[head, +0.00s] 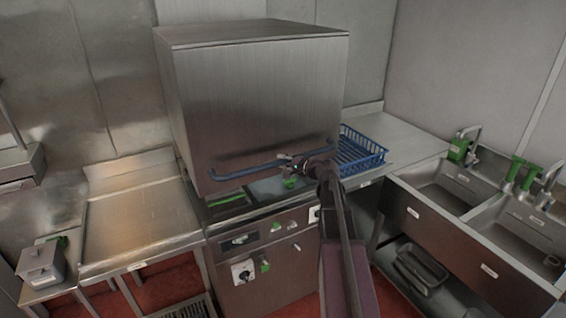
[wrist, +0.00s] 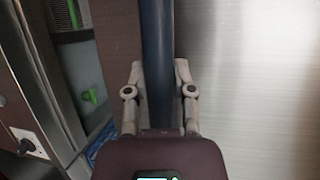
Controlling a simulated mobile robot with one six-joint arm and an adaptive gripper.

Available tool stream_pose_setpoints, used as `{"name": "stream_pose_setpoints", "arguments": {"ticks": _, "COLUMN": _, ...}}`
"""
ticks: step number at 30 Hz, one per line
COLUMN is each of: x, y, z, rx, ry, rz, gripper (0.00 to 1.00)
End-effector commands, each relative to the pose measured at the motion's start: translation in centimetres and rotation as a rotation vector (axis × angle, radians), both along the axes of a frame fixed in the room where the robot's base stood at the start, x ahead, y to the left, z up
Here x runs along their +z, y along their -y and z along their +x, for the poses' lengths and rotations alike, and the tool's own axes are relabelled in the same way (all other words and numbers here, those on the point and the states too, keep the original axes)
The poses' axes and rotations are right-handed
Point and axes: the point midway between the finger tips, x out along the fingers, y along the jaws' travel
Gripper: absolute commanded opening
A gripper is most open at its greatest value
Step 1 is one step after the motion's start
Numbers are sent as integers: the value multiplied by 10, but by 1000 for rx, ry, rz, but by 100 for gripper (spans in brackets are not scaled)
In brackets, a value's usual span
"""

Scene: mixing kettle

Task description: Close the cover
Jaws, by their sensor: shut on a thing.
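The cover (head: 255,95) is a large brushed-steel box-shaped hood above the machine base (head: 265,255). A blue bar handle (head: 245,172) runs along its lower front edge. A gap shows between the hood's lower edge and the base, so the cover stands partly raised. My gripper (head: 290,162) is at the right part of the handle. In the wrist view my gripper (wrist: 160,85) has one finger on each side of the blue handle (wrist: 157,40) and is shut on it. The steel face of the cover (wrist: 250,80) fills the right of that view.
A blue rack (head: 358,152) sits on the counter right of the machine. Sinks with taps (head: 465,195) are at the right. A steel side table (head: 140,220) stands at the left. A grey container (head: 40,262) is at the far left. Red floor shows below.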

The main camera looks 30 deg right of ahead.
Motion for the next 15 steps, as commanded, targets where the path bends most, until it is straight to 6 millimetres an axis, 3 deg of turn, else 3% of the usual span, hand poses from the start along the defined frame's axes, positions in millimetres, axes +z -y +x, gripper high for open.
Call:
{"name": "stream_pose_setpoints", "arguments": {"ticks": 1, "x": -15, "y": 0, "z": 0, "rx": 1, "ry": -1, "rz": -2, "gripper": 0}}
{"name": "stream_pose_setpoints", "arguments": {"ticks": 15, "x": -81, "y": -1, "z": 0, "rx": 1, "ry": -1, "rz": -2, "gripper": 0}}
